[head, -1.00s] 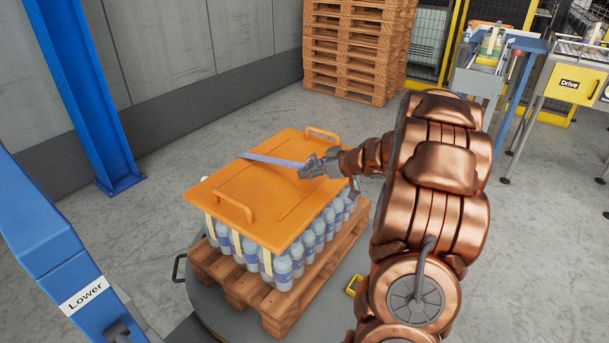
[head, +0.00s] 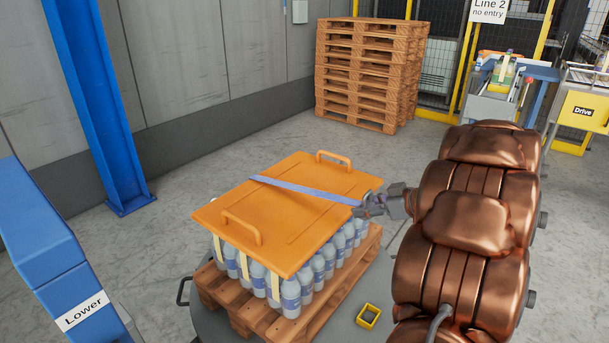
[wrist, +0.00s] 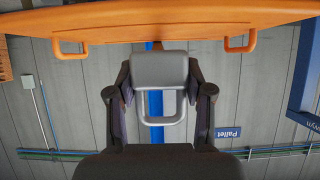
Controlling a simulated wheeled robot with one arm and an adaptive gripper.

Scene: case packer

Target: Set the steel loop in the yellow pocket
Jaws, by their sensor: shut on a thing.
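The steel loop (wrist: 158,85) is a grey metal piece with an open frame, held between the two fingers of my gripper (wrist: 160,95) in the wrist view. In the head view my gripper (head: 368,205) is at the right edge of the orange board (head: 225,213), and the loop is too small there to make out. A blue-violet strap (head: 300,190) runs across the board to my gripper. The yellow pocket (head: 361,322) is a small square yellow frame with a dark inside, low by the pallet's right side, below and apart from my gripper.
The board with two handles lies on several bottles (head: 290,295) on a wooden pallet (head: 345,279), on a grey round base (head: 208,322). A blue post marked Lower (head: 60,262) stands at left. Stacked pallets (head: 365,75) stand behind. Open floor surrounds the base.

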